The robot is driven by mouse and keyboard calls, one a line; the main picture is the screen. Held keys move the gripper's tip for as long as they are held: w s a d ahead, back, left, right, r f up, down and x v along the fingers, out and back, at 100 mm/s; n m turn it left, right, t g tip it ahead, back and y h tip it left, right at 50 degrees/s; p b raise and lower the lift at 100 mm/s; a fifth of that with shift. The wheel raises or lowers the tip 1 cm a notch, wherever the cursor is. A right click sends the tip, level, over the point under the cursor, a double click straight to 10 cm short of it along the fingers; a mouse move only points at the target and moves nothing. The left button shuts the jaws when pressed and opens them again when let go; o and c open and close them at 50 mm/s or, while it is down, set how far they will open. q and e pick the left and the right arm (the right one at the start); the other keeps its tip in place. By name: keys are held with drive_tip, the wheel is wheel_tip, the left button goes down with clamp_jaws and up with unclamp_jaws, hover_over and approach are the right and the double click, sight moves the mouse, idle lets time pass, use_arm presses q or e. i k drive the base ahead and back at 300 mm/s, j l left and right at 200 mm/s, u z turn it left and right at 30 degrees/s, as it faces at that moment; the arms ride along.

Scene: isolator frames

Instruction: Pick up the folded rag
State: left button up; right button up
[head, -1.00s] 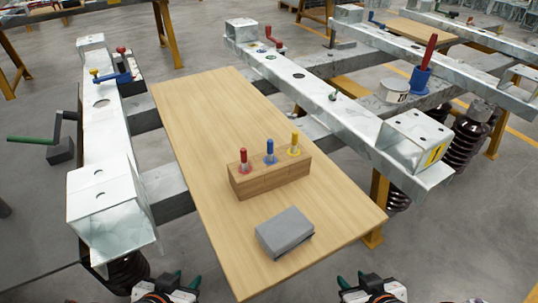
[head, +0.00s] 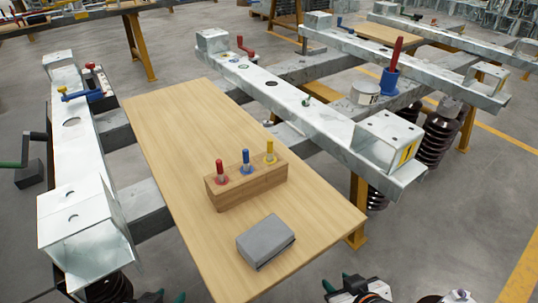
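The folded rag (head: 266,240) is a grey, flat block lying on the wooden board (head: 172,122), near its front edge. My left gripper (head: 165,297) shows only in part at the bottom edge, left of the rag and apart from it. My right gripper (head: 343,285) is at the bottom edge, right of the rag and also apart from it. Both are cut off by the frame, so how far their fingers are apart cannot be made out. Nothing covers the rag.
A wooden block (head: 246,187) holding red, blue and yellow-handled tools stands just behind the rag. Metal beams flank the board, one at left (head: 78,145) and one at right (head: 300,105). A square metal bracket (head: 385,140) sits at the right beam's near end. The board's far half is clear.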

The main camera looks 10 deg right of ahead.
sight(260, 244)
drive_tip(key=k, duration=0.4)
drive_tip(key=k+z, duration=0.1)
drive_tip(key=z, duration=0.8)
drive_tip(key=k+l+z, duration=0.1)
drive_tip(key=z, duration=0.3)
drive_tip(key=i+j+z, duration=0.25)
drive_tip(key=j+z, duration=0.3)
drive_tip(key=i+j, duration=0.15)
drive_tip(key=k+j, duration=0.2)
drive_tip(key=k, duration=0.25)
drive_tip(key=k+j, duration=0.15)
drive_tip(key=k, duration=0.35)
